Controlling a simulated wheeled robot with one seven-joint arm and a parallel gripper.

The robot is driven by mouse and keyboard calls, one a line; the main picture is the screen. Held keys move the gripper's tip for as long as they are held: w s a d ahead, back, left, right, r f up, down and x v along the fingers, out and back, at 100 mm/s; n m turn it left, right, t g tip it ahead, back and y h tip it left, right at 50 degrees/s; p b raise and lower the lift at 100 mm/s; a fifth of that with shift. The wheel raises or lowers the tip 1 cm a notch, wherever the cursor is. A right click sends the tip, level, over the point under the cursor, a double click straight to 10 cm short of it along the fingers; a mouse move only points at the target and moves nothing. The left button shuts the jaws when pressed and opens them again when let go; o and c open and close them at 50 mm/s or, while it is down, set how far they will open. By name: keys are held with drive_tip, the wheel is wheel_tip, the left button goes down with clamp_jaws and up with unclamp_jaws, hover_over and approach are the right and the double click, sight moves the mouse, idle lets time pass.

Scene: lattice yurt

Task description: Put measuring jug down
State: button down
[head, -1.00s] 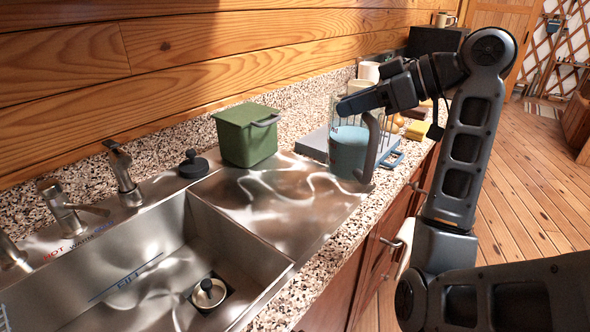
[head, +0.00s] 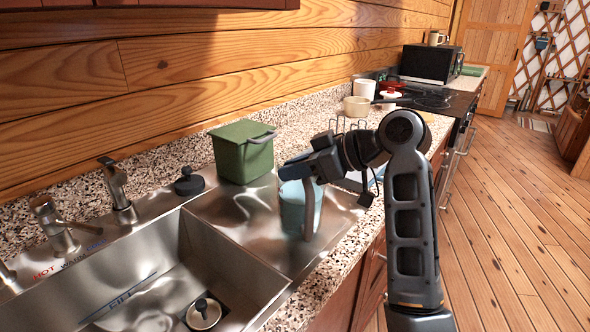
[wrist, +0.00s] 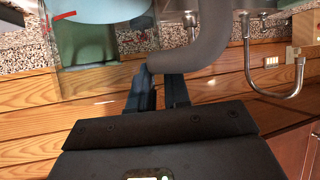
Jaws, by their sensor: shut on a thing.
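The measuring jug (head: 299,208) is clear with pale blue contents and a grey handle. In the head view it is upright over the right part of the sink's steel drainboard (head: 240,213), in front of the green lidded bin. I cannot tell whether its base touches the steel. My gripper (head: 290,170) is shut on the jug's handle from above, partly hiding its top. In the wrist view the handle (wrist: 208,40) runs into my gripper's fingers (wrist: 158,90), with the jug's body (wrist: 98,10) at the top left, cut off by the frame.
The green bin (head: 243,155) stands behind the jug against the backsplash. A black stopper (head: 188,184) and taps (head: 118,190) line the sink's back. The open sink basin (head: 150,285) lies to the left. Behind my arm are a pot (head: 357,106) and a hob (head: 420,98).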

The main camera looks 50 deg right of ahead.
drive_tip(key=shift+f, duration=0.25)
drive_tip(key=c, duration=1.1)
unclamp_jaws()
drive_tip(key=shift+f, duration=0.1)
drive_tip(key=v, duration=1.2)
drive_tip(key=shift+b, duration=0.3)
